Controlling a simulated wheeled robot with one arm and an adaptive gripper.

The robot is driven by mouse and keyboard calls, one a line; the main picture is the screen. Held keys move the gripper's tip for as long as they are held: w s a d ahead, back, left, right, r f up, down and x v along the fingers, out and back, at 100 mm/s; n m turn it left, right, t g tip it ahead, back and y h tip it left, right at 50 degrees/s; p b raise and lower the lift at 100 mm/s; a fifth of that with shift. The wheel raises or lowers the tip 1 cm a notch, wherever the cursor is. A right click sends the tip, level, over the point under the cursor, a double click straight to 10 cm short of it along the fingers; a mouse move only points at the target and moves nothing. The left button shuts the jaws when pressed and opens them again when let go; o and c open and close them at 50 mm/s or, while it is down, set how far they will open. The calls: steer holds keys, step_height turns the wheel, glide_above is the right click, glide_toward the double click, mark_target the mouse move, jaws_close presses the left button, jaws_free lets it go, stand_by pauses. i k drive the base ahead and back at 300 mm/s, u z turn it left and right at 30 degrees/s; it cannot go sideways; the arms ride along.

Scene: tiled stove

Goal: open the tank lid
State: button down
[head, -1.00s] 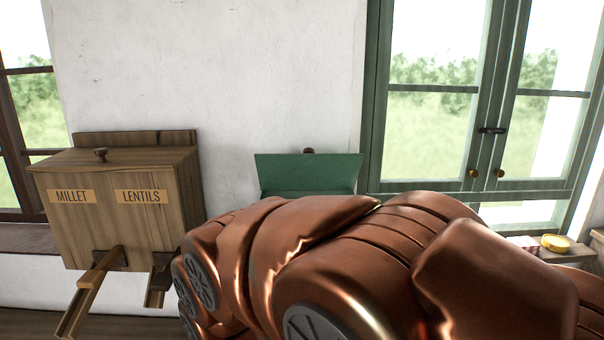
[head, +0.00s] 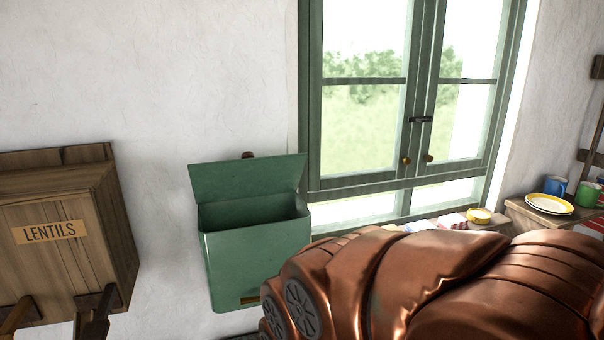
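No thing in the head view is clearly marked as a tank, and I cannot tell if the green box is it. The green box (head: 256,256) hangs on the wall left of the window. Its lid (head: 245,180) stands raised and tilted back, and its dark inside shows. A small dark knob shows behind the lid's top edge. My copper arm fills the lower right and covers the box's lower right corner. My gripper is out of view.
A wooden lentils dispenser (head: 62,236) hangs at the left. The green-framed window (head: 312,100) is shut. On the right, a sill holds a yellow-lidded item (head: 479,215), and a wooden shelf holds a plate (head: 549,204), a blue mug (head: 554,187) and a green mug (head: 588,194).

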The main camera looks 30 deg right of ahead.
mark_target(248, 176)
steer(key=z, duration=0.3)
steer(key=k, duration=1)
steer(key=u, duration=0.9)
steer(key=i, duration=0.5)
steer(key=u, duration=0.1)
